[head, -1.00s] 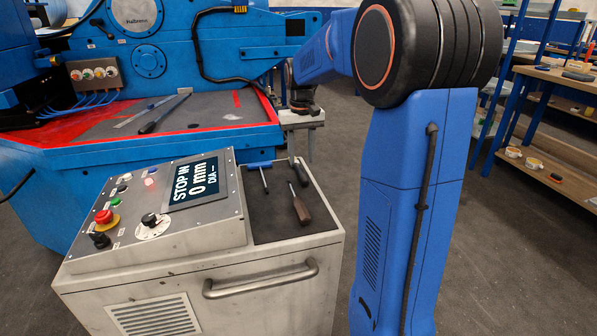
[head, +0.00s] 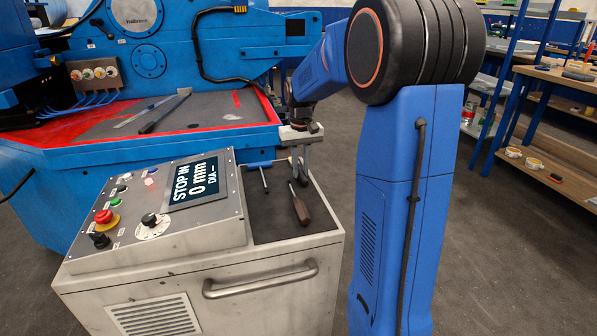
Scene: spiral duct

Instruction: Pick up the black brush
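My gripper (head: 300,176) points down over the dark mat on top of the grey control cart (head: 275,262). Its fingertips are low, at or just above the mat near the back right corner. The fingers look close together, but they are too small to tell whether they are shut on anything. The black brush seems to be the small dark thing at the fingertips; it is mostly hidden by the gripper. I cannot tell whether it is touched or held.
A blue T-handled tool (head: 262,166) lies left of my gripper. A brown-handled tool (head: 300,208) lies just in front of it. The control panel with a screen (head: 193,183) rises at the left. The blue machine (head: 100,185) stands behind. A wooden shelf (head: 545,165) is far right.

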